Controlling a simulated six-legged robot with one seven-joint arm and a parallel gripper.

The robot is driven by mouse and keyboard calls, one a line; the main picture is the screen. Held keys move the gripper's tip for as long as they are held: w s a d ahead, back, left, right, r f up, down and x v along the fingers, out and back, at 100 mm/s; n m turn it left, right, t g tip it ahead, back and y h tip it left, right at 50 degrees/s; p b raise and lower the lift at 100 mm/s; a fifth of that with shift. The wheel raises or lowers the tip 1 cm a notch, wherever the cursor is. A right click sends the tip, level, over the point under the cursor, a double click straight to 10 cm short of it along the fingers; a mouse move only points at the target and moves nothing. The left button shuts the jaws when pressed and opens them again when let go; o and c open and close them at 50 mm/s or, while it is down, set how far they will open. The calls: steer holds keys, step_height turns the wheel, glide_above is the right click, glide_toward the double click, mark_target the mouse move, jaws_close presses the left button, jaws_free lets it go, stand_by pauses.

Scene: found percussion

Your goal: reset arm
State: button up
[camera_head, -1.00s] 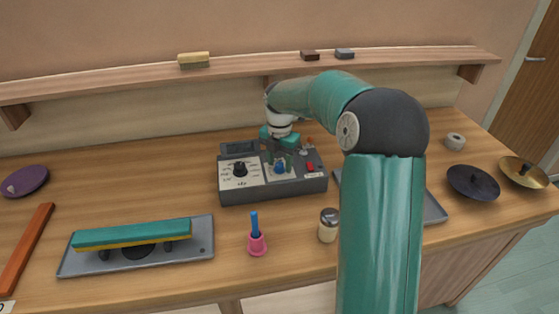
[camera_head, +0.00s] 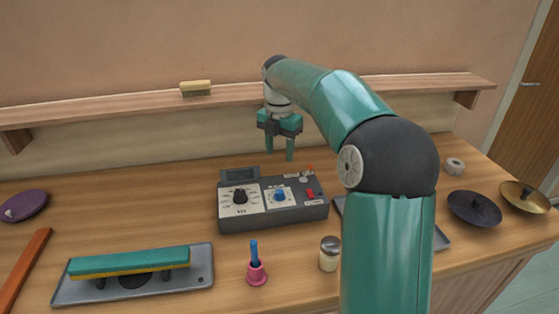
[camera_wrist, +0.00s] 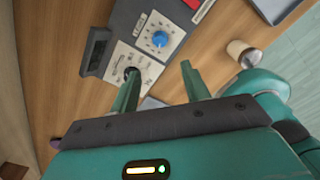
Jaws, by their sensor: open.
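My gripper (camera_head: 279,150) is open and empty. It hangs in the air above the back of the grey control box (camera_head: 272,218), with its fingers pointing down and clear of it. The box has a black knob (camera_head: 240,196), a blue knob (camera_head: 280,195) and a red switch (camera_head: 310,193). In the wrist view my gripper's two fingers (camera_wrist: 160,88) are spread apart, with the blue knob (camera_wrist: 159,39) beyond them and the black knob partly hidden beside the left finger.
A shelf (camera_head: 130,111) with a sponge-like block (camera_head: 196,88) runs along the wall behind my gripper. On the table are a pink bell with a blue handle (camera_head: 256,270), a jar (camera_head: 329,254), a teal-topped bar on a tray (camera_head: 130,262), two cymbals (camera_head: 474,207) and a tape roll (camera_head: 454,166).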

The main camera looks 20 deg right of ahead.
steer(key=shift+r, duration=0.1)
stand_by(0.4)
steer(key=s+a+r+m+t+h, duration=0.1)
steer(key=s+a+r+m, duration=0.1)
steer(key=s+a+m, duration=0.4)
steer(key=s+a+r+m+t, duration=0.1)
steer(key=s+a+r+m, duration=0.2)
steer(key=s, duration=0.4)
steer(key=s+a+f+m+t, duration=0.1)
steer(key=s+f+m, duration=0.2)
steer(key=s+m, duration=0.5)
steer(key=s+a+f+m+t+y, duration=0.1)
steer(key=s+a+f+m+t, duration=0.1)
steer(key=s+f+m, duration=0.2)
steer(key=s+m, duration=0.3)
steer(key=s, duration=0.2)
steer(key=shift+s+m+t, duration=0.3)
steer(key=shift+s+m, duration=0.05)
steer(key=shift+m, duration=0.05)
